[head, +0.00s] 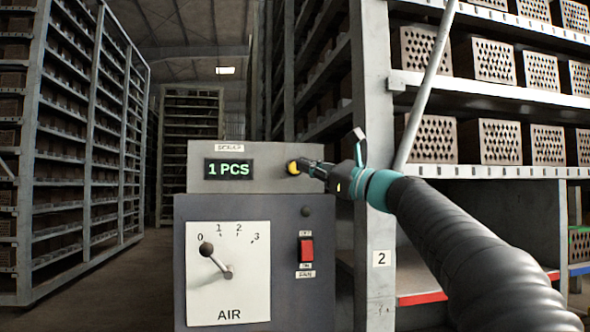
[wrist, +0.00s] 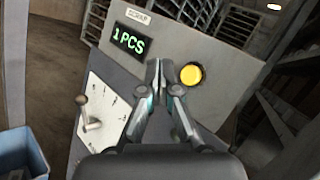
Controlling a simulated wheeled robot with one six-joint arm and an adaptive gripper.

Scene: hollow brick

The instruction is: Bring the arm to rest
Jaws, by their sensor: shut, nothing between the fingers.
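My arm (head: 450,235) reaches in from the lower right of the head view. My gripper (head: 302,167) is at the upper part of a grey control box (head: 190,186), close to a yellow button (head: 293,167). In the wrist view my gripper (wrist: 157,68) is shut and empty, its fingertips together in front of the box. There the yellow button (wrist: 191,75) shows just right of the fingertips. I cannot tell whether the fingers touch the box.
The box has a display (head: 229,169) reading 1 PCS, an AIR lever (head: 216,260) pointing near 0 and a red switch (head: 306,250). Shelves of hollow bricks (head: 487,58) stand right, another rack (head: 85,150) left. A blue bin (wrist: 22,155) shows at lower left in the wrist view.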

